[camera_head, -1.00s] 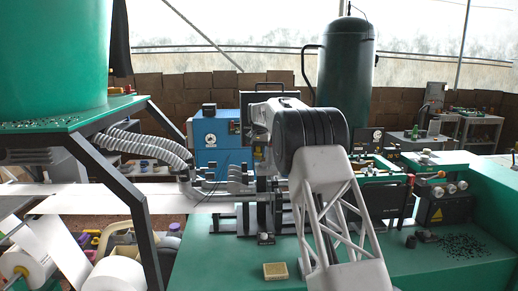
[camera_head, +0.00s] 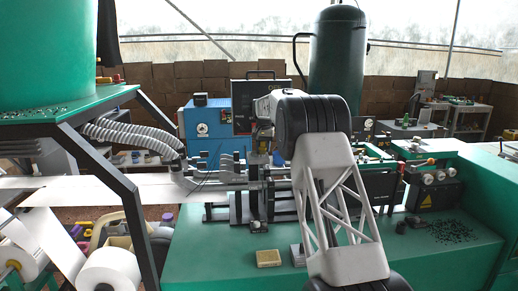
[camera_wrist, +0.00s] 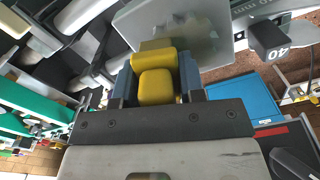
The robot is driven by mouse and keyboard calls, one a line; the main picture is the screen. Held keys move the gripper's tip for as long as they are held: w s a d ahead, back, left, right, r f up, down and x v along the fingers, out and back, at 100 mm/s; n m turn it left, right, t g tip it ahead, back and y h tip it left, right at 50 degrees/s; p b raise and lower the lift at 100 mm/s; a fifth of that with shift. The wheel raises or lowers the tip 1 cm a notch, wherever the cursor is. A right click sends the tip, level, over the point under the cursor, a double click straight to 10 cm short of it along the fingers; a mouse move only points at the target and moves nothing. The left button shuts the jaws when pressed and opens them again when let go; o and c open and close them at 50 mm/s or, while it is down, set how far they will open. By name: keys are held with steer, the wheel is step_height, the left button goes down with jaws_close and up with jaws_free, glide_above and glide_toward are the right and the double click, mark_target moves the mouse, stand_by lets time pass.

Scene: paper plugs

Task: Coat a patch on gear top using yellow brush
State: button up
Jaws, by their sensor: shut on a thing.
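My gripper (camera_wrist: 156,75) is shut on the yellow brush (camera_wrist: 156,87) in the wrist view. The brush's blocky yellow end sits between the two dark blue-grey fingers. Its bristles are not visible. A grey flat plate (camera_wrist: 207,42) lies just beyond the fingers; I cannot tell whether the brush touches it. In the head view my arm hides the gripper and the brush.
The green bench (camera_head: 215,262) carries a small yellow block (camera_head: 268,257) at its front. Grey pipes and black brackets (camera_head: 225,212) stand behind it. A blue machine (camera_head: 207,130) and a dark tank (camera_head: 337,60) are farther back. Dark pellets (camera_head: 452,231) lie at right.

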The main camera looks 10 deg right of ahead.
mark_target(251, 154)
steer(key=shift+d, duration=0.55)
steer(key=shift+a, duration=3.35)
steer(key=shift+w+a, duration=0.1)
steer(key=shift+w, duration=0.3)
steer(key=shift+d, duration=3.4)
steer(key=shift+a, duration=3.25)
steer(key=shift+a+r, duration=0.15)
steer(key=shift+a, duration=0.05)
step_height(251, 154, up, 8)
